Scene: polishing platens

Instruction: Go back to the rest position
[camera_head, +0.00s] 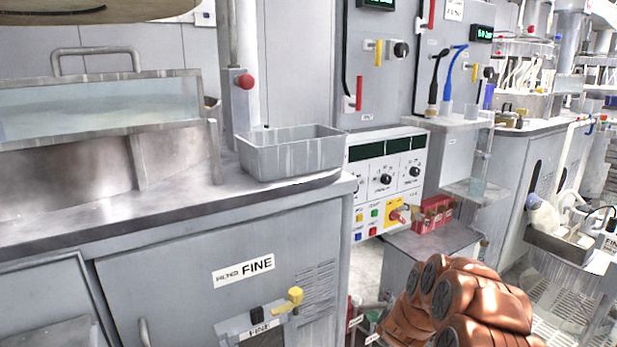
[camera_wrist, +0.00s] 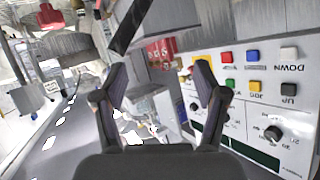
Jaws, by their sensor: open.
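My gripper (camera_wrist: 162,82) shows in the wrist view with its two fingers spread apart and nothing between them. In that view, the control panel (camera_wrist: 262,110) with coloured buttons and black knobs lies to its right. The same control panel (camera_head: 387,178) is in the middle of the head view. My orange arm (camera_head: 470,300) shows at the lower right of the head view. The gripper itself cannot be made out in the head view.
A grey cabinet labelled FINE (camera_head: 190,285) fills the left. A grey metal tray (camera_head: 290,155) stands on its top beside a glass-sided tank (camera_head: 100,108). A red rack (camera_head: 433,214) sits right of the panel. A white bottle (camera_head: 543,217) stands further right.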

